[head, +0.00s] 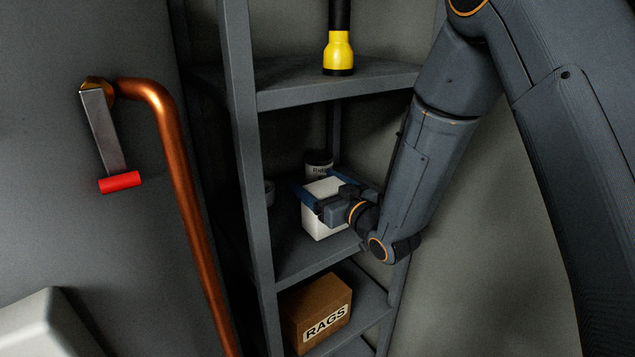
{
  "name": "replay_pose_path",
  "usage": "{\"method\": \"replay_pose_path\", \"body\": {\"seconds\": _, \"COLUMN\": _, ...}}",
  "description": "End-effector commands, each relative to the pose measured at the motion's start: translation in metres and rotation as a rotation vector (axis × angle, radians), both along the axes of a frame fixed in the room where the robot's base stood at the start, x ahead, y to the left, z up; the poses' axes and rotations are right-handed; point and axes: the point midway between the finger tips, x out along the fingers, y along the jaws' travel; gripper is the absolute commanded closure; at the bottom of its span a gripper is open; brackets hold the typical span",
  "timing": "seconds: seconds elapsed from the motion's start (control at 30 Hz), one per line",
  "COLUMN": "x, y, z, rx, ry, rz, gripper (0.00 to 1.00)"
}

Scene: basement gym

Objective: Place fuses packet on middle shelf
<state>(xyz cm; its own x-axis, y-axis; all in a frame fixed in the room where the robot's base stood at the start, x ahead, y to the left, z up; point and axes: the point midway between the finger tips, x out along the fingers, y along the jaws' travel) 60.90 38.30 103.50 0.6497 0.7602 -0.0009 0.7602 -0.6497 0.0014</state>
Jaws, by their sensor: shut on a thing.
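The shelf unit is dark grey metal with several levels. A white packet (318,220) is at the middle shelf (290,262), between the blue-tipped fingers of my gripper (324,195). My gripper is shut on it, reaching in from the right. The packet's lower edge is at or just above the shelf surface; I cannot tell if it touches. No label shows on its visible face, and my gripper hides its right part.
A dark can with a white label (319,165) stands behind the packet. A grey round item (269,192) sits left, partly behind the post. A yellow flashlight (339,52) stands on the shelf above. A RAGS box (318,312) sits below. A copper pipe (180,185) runs at left.

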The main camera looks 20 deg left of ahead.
Motion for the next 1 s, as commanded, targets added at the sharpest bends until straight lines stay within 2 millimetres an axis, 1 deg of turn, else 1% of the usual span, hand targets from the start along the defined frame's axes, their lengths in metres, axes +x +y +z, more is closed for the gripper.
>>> {"method": "replay_pose_path", "body": {"seconds": 0.13, "x": 0.000, "y": 0.000, "z": 0.001, "rx": 0.001, "ry": -0.001, "rz": 0.000, "gripper": 0.69}}
{"method": "replay_pose_path", "body": {"seconds": 0.27, "x": 0.000, "y": 0.000, "z": -0.003, "rx": 0.001, "ry": -0.001, "rz": 0.000, "gripper": 0.69}}
{"method": "replay_pose_path", "body": {"seconds": 0.3, "x": 0.000, "y": 0.000, "z": -0.003, "rx": 0.000, "ry": 0.000, "rz": 0.000, "gripper": 0.19}}
{"method": "replay_pose_path", "body": {"seconds": 0.4, "x": 0.000, "y": 0.000, "z": -0.003, "rx": 0.000, "ry": 0.000, "rz": 0.000, "gripper": 0.03}}
{"method": "replay_pose_path", "body": {"seconds": 0.67, "x": 0.000, "y": 0.000, "z": -0.003, "rx": 0.000, "ry": 0.000, "rz": 0.000, "gripper": 0.03}}
{"method": "replay_pose_path", "body": {"seconds": 0.8, "x": 0.000, "y": 0.000, "z": 0.002, "rx": 0.000, "ry": 0.000, "rz": 0.000, "gripper": 0.03}}
{"method": "replay_pose_path", "body": {"seconds": 0.87, "x": -0.005, "y": -0.007, "z": 0.001, "rx": 0.000, "ry": 0.000, "rz": -0.001, "gripper": 0.03}}
{"method": "replay_pose_path", "body": {"seconds": 1.0, "x": -0.021, "y": -0.026, "z": 0.000, "rx": 0.001, "ry": 0.001, "rz": -0.002, "gripper": 0.03}}
